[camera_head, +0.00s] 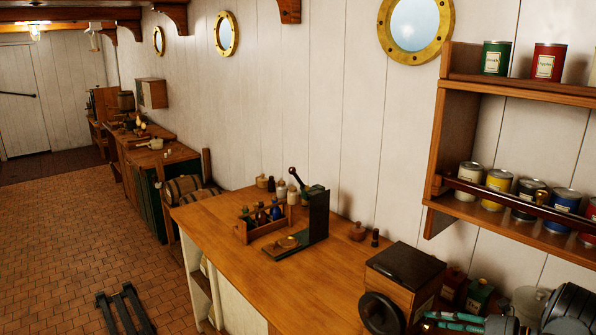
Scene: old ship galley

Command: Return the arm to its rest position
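My gripper (430,321) is at the bottom right edge of the head view, at the end of my dark arm (568,308). Its fingers point left, near the front of the wooden box with a black wheel (405,290). The bottom edge of the picture cuts it off, so its opening is unclear. I see nothing clearly held in it.
A wooden counter (205,215) carries a bottle caddy (262,228), a dark lever press (318,212) and small jars. A wall shelf (445,140) with several cans hangs above my arm. Red and green tins (478,294) stand close behind the gripper. The tiled floor (60,235) at left is largely open.

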